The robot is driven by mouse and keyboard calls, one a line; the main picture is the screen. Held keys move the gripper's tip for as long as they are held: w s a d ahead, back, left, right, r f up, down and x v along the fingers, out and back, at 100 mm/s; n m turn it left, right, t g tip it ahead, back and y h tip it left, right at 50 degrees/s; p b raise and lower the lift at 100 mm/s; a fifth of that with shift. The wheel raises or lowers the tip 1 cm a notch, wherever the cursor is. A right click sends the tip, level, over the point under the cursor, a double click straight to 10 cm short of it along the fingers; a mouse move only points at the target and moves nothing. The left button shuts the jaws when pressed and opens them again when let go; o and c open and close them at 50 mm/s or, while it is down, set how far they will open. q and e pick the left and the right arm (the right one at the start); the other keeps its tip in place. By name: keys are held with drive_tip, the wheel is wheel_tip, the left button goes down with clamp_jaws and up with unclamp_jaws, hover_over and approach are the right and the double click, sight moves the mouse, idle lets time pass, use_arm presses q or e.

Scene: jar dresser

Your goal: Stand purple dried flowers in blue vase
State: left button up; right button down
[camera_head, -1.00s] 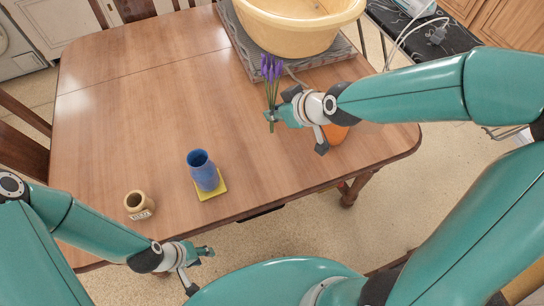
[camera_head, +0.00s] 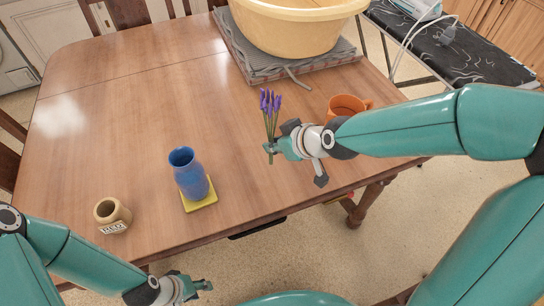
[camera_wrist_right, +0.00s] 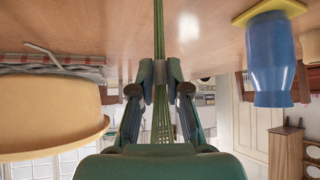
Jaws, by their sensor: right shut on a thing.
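The purple dried flowers (camera_head: 270,102) are held upright by their green stems in my right gripper (camera_head: 269,147), above the table to the right of the blue vase. The stems also show between the fingers in the right wrist view (camera_wrist_right: 159,60). The blue vase (camera_head: 190,175) stands upright on a yellow mat (camera_head: 203,203) near the table's front edge, its mouth open. It also shows upside down in the right wrist view (camera_wrist_right: 270,55). My left gripper (camera_head: 203,285) is low, off the front edge of the table; whether its fingers are open is too small to tell.
A small tan pot (camera_head: 112,214) labelled "RED" stands left of the vase. An orange mug (camera_head: 346,106) is behind my right gripper. A large yellow basin (camera_head: 295,32) sits on a grey cloth-covered board (camera_head: 245,58) at the back. The table (camera_head: 120,120) between is clear.

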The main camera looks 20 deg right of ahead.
wheel_tip(320, 180, down, 3)
drive_tip(key=shift+f+b, duration=0.15)
drive_tip(key=shift+b, duration=0.95)
use_arm(q)
wheel_tip(320, 180, down, 3)
drive_tip(key=shift+f, duration=0.1)
use_arm(e)
drive_tip(key=c, duration=1.2)
unclamp_jaws()
drive_tip(key=shift+o, duration=0.2)
